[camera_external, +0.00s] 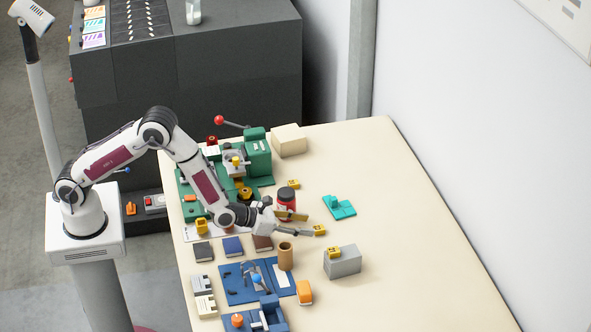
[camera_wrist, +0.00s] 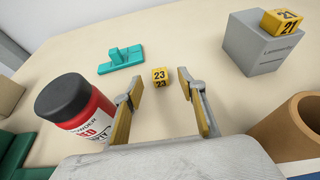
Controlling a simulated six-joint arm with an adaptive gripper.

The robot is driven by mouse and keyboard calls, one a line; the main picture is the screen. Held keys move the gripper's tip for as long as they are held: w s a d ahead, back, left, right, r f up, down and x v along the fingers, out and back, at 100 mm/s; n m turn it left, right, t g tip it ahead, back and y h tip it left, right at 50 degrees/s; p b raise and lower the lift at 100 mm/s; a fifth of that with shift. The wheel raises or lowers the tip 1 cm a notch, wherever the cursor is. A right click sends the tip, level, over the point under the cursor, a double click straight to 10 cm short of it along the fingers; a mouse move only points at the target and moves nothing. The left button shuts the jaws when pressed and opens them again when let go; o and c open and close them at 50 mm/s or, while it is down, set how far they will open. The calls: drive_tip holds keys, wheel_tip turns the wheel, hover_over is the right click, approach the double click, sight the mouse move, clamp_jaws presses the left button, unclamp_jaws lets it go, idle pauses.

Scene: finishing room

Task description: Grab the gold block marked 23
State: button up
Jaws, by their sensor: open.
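The gold block marked 23 (camera_wrist: 160,77) sits on the cream table, with black digits on its faces. In the wrist view it appears in the gap between the fingertips of my gripper (camera_wrist: 162,87), slightly beyond them. My gripper is open, with a finger on each side of the gap and nothing held. In the external view my gripper (camera_external: 306,225) is low over the table, and the gold block (camera_external: 319,230) shows at its fingertips. Its marking is too small to read there. I cannot tell whether the fingers touch it.
A red jar with a black lid (camera_wrist: 75,105) stands left of my gripper. A teal tool (camera_wrist: 122,60) lies beyond it. A grey box (camera_wrist: 250,50) bears another gold block (camera_wrist: 283,21). A brown tube (camera_wrist: 292,125) stands at right. The table's right side (camera_external: 420,230) is clear.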

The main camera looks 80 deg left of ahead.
sight(320, 228)
drive_tip(key=shift+w, duration=0.1)
drive_tip(key=shift+f+x, duration=0.2)
drive_tip(key=shift+x, duration=0.65)
drive_tip(key=shift+f+x, duration=0.15)
drive_tip(key=shift+x, duration=0.7)
drive_tip(key=shift+w+a+f, duration=0.1)
drive_tip(key=shift+w+f, duration=0.2)
drive_tip(key=shift+w, duration=0.3)
drive_tip(key=shift+c, duration=0.3)
clamp_jaws()
